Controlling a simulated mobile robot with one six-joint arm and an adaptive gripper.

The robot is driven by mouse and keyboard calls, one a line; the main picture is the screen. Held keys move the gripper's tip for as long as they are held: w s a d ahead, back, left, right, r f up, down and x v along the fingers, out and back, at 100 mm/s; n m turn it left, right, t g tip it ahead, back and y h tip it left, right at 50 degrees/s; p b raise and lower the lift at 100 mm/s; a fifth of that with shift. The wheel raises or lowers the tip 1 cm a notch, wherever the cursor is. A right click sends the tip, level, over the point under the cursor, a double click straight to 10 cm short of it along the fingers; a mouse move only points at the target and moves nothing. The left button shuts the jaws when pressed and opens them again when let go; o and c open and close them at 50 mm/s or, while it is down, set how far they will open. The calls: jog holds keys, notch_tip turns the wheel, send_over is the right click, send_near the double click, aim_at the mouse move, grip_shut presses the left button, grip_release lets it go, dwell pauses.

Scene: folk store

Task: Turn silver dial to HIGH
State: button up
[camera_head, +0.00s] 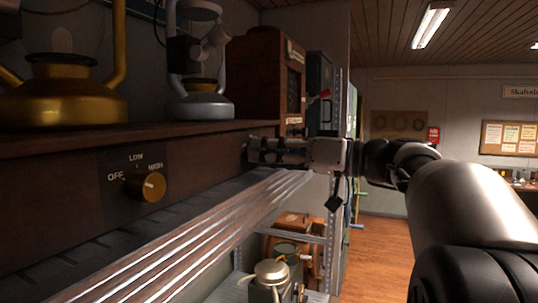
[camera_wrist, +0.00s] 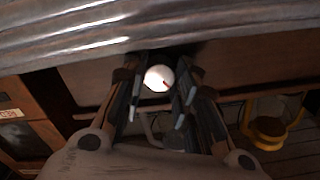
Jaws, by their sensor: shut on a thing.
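The silver dial (camera_wrist: 158,78) shows in the wrist view as a pale round knob with a small red mark at its lower right. It sits between the two fingers of my gripper (camera_wrist: 160,95), which are shut on it. In the head view my gripper (camera_head: 254,151) reaches left to the front of the wooden shelf, and its fingers hide the silver dial there. No labels of the silver dial can be read. A separate gold dial (camera_head: 150,187) on the same wooden front has OFF, LOW and HIGH labels and is apart from my gripper.
A ribbed metal rail (camera_head: 190,235) runs just below the dials, close under my gripper. A gold lantern (camera_head: 62,95), a silver lantern (camera_head: 200,104) and a wooden cabinet (camera_head: 258,75) stand on the shelf. A metal canister (camera_head: 271,272) is below. Open floor lies to the right.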

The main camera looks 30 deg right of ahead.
jog(key=o, duration=1.1)
jog(key=shift+s+d, duration=0.1)
jog(key=v, duration=1.2)
